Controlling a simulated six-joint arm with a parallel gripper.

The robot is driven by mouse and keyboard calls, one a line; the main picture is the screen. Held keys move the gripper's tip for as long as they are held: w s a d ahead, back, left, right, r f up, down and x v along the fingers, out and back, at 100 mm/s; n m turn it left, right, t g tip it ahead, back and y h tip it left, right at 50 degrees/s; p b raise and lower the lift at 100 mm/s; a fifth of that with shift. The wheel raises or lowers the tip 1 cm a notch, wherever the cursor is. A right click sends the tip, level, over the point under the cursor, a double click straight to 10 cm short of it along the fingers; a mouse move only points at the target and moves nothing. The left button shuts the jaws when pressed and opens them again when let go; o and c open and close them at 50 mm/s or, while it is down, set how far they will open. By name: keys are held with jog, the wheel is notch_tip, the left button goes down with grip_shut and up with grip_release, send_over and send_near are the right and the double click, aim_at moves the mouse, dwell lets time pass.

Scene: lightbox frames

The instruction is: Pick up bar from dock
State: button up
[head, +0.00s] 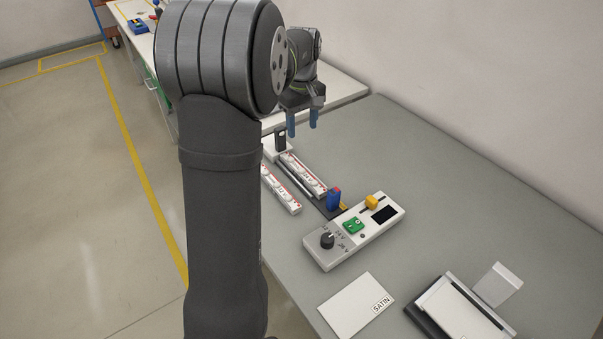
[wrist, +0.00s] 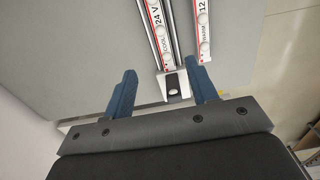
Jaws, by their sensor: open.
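My gripper (head: 302,124) is open and empty, its two blue fingers pointing down above the far end of the dock. A white bar with red markings (head: 304,174) lies along the dark dock track (head: 294,181). In the wrist view this bar (wrist: 157,34) reads "24 V" and "COOL", and its end lies ahead of the gap between the fingers (wrist: 162,71). A second white bar (head: 281,189) lies parallel on the left; in the wrist view it reads "12" and "WARM" (wrist: 202,30). A small block with a dark top (head: 280,140) stands at the track's far end.
A blue block (head: 334,199) stands at the track's near end. A control box (head: 354,231) with a knob, green switch and yellow slider sits nearby. A "SATIN" card (head: 356,304) and a frame-like stand (head: 462,308) lie nearer. The grey table (head: 440,175) is clear toward the wall.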

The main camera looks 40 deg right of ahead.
aim_at(302, 169)
notch_tip(302, 169, down, 15)
jog(key=shift+f, duration=0.1)
dwell(0.4)
jog(key=c, duration=1.1)
